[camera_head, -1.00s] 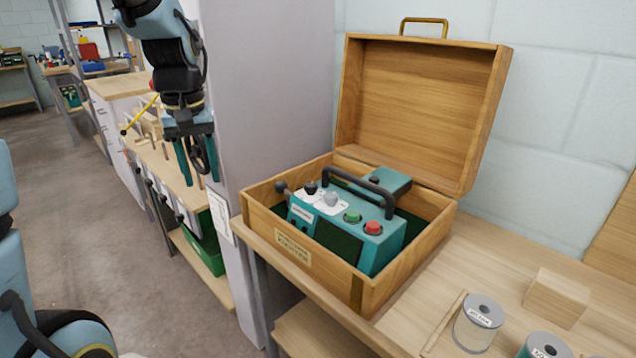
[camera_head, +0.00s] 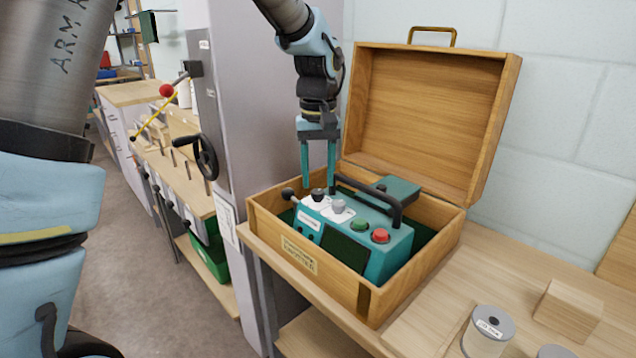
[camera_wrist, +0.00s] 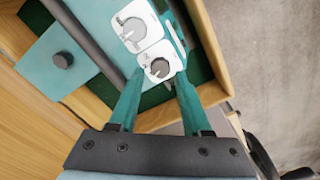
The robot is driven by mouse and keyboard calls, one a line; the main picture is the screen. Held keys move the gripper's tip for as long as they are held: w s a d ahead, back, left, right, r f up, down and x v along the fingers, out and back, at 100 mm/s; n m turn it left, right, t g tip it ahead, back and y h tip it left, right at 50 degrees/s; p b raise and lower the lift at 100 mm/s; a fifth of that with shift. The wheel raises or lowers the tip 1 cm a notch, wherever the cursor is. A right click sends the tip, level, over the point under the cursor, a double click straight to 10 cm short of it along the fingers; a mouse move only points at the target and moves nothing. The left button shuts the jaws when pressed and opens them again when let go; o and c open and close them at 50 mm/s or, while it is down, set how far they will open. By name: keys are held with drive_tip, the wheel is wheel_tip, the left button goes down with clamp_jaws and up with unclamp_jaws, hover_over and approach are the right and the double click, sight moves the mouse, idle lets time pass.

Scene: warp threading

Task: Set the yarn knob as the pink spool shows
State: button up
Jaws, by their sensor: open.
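A teal machine (camera_head: 372,262) sits inside an open wooden box. On its white plates are a dark knob (camera_head: 318,194) and a light grey knob (camera_head: 339,206); their labels are too small to read, so I cannot tell which is the yarn knob. My gripper (camera_head: 318,188) is open and points down over the dark knob. In the wrist view the dark knob (camera_wrist: 159,68) lies between the fingertips or just below them, and the grey knob (camera_wrist: 133,28) is beyond them; contact cannot be told. No pink spool is recognizable.
The machine has a black carrying handle, a green button (camera_head: 359,225) and a red button (camera_head: 380,235). The wooden box (camera_head: 290,262) has raised walls and an open lid behind. A labelled grey-white spool (camera_head: 482,338) and a wooden block (camera_head: 568,308) stand at right.

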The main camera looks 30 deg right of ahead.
sight(318, 196)
drive_tip(key=shift+f, duration=1.25)
drive_tip(key=shift+c, duration=0.3)
clamp_jaws()
